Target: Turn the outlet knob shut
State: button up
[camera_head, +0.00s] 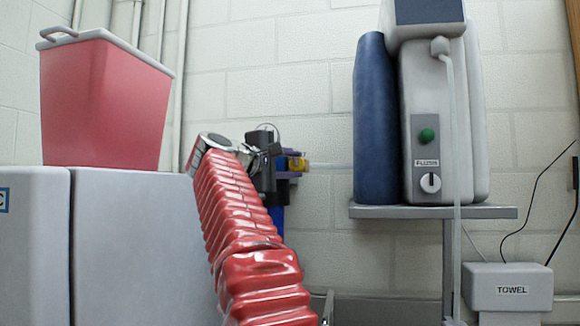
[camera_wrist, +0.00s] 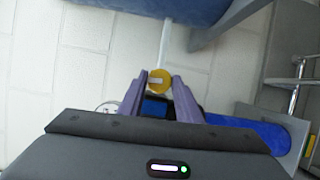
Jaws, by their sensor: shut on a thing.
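The yellow outlet knob (camera_wrist: 159,80) has a pale bar across its face and sits at the end of a whitish pipe in the wrist view. My gripper (camera_wrist: 160,82) has its two purple fingers on either side of the knob, shut on it. In the head view, the yellow knob (camera_head: 299,163) shows small at the right of my gripper (camera_head: 292,167), beyond the end of my red-sleeved arm. A blue upright body (camera_head: 277,216) shows below the gripper. Much of the fitting is hidden by my arm and wrist.
A grey cabinet (camera_head: 140,245) with a red bin (camera_head: 105,100) stands left. A shelf (camera_head: 430,211) at right holds a blue cylinder (camera_head: 375,120) and a machine with a green knob (camera_head: 426,135). A TOWEL box (camera_head: 508,287) sits lower right. Pale block wall lies behind.

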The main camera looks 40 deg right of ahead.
jog(key=shift+d+f+m, duration=0.15)
jog(key=shift+m, duration=0.25)
jog(key=o, duration=1)
jog(key=shift+s+a+r, duration=0.15)
jog(key=shift+a+r, duration=0.05)
jog(key=shift+a, duration=0.45)
jog(key=v, duration=1.2)
jog(key=shift+s+a, duration=0.1)
jog(key=shift+a, duration=0.15)
